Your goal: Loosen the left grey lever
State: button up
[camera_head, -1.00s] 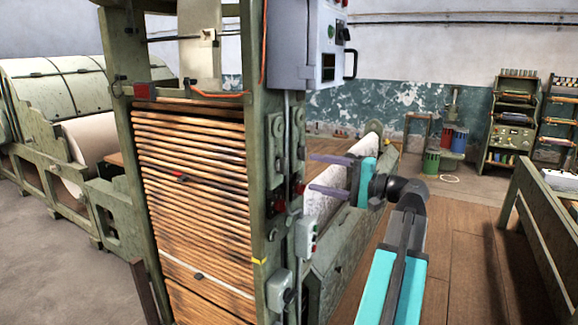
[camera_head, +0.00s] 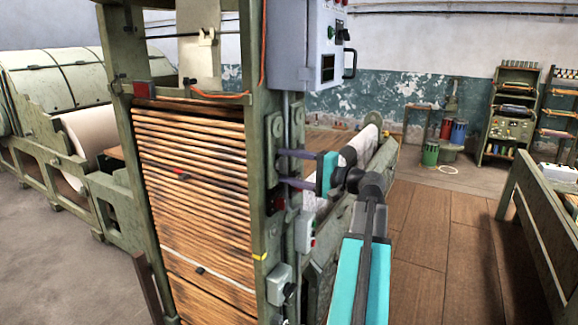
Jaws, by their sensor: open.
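My gripper (camera_head: 283,167) reaches in from the right on my turquoise and black arm. Its two purple-grey fingers are apart, one above the other, and point left at the right face of the green post (camera_head: 259,190). The fingertips are at or close to the post's fittings; contact cannot be told. Nothing shows clearly between them. A grey-green plate with a round knob (camera_head: 277,126) sits on the post just above the fingers. I cannot clearly pick out the left grey lever; fittings behind the fingers are partly hidden.
A grey control box (camera_head: 300,45) hangs above my gripper. A small switch box (camera_head: 305,232) and another lower box (camera_head: 280,284) stick out from the post below. Wooden slats (camera_head: 195,190) fill the frame at left. The wooden floor at right (camera_head: 440,235) is clear.

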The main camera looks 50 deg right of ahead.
jog(key=c, duration=1)
jog(key=shift+c, duration=0.2)
jog(key=b, duration=0.1)
jog(key=n+b, duration=0.1)
jog(key=b, duration=0.1)
jog(key=shift+f, duration=0.25)
jog(key=n+b, duration=1.1)
jog(key=b, duration=0.8)
jog(key=shift+r+n, duration=0.15)
jog(key=shift+n, duration=0.15)
